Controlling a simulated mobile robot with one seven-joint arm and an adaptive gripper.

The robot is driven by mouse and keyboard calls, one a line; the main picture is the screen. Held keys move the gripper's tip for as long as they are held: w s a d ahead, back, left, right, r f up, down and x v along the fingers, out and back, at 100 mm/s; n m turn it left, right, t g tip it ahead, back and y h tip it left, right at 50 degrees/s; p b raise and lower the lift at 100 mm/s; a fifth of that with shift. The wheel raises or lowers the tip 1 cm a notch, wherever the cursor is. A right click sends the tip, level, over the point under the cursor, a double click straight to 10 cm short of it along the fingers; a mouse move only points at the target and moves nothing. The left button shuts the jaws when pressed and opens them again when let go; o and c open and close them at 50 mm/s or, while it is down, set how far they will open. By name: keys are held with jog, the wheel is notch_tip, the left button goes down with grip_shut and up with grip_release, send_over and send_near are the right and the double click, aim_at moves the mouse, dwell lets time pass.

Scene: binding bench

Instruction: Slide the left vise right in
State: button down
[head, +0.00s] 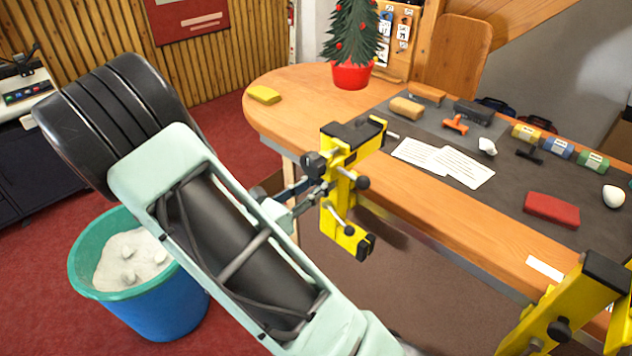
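The left vise (345,185) is yellow with black jaw pads and dark knobs. It is upright at the left front edge of the wooden bench (300,90). Its upper jaw lies over the bench top, and its lower part hangs below the edge. My gripper (306,194) is at the vise's left side, with its fingers close to the dark knob and rod there. Whether the fingers touch the vise or are closed on part of it cannot be told. A second yellow vise (565,310) is at the lower right, partly cut off by the frame.
A potted tree (352,75), a yellow block (264,94) and an open booklet (443,162) are on the bench. A dark mat (510,195) holds brushes, jars and a red book (551,209). A blue-green bucket (150,300) stands on the red floor below my arm.

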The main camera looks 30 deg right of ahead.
jog(key=shift+s+d+f, duration=0.1)
jog(key=shift+s, duration=0.15)
jog(key=c, duration=1.6)
grip_release()
jog(key=shift+s, duration=0.1)
jog(key=v, duration=1.2)
